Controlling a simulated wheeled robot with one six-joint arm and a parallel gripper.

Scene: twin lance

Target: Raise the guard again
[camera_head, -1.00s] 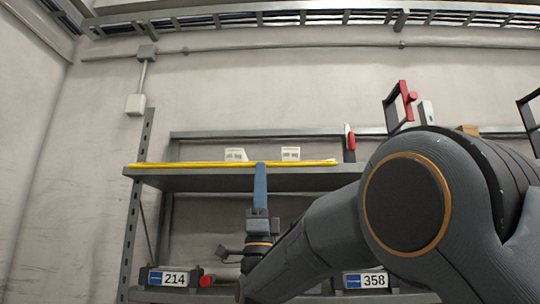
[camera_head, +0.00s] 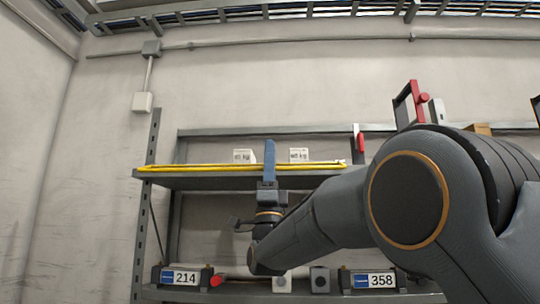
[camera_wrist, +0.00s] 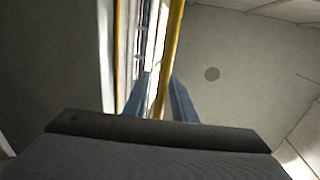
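The yellow guard (camera_head: 215,169) is a long thin bar or frame lying nearly level along the front edge of the upper shelf. My gripper (camera_head: 269,145) points up in front of the shelf, its blue fingers crossing the guard and reaching above it. In the wrist view the two blue fingers (camera_wrist: 160,80) stand apart, and a yellow bar (camera_wrist: 173,35) runs between them, nearer the right finger. The gripper looks open around the bar; I cannot tell if either finger touches it. A second thin yellow line (camera_wrist: 117,55) shows further left. My fingers hide a short piece of the guard in the head view.
Two white boxes (camera_head: 299,155) stand on the upper shelf (camera_head: 220,183) behind the guard. A red-handled item (camera_head: 361,143) is at its right end. The lower shelf has plates 214 (camera_head: 181,278) and 358 (camera_head: 382,281). My arm covers the right side.

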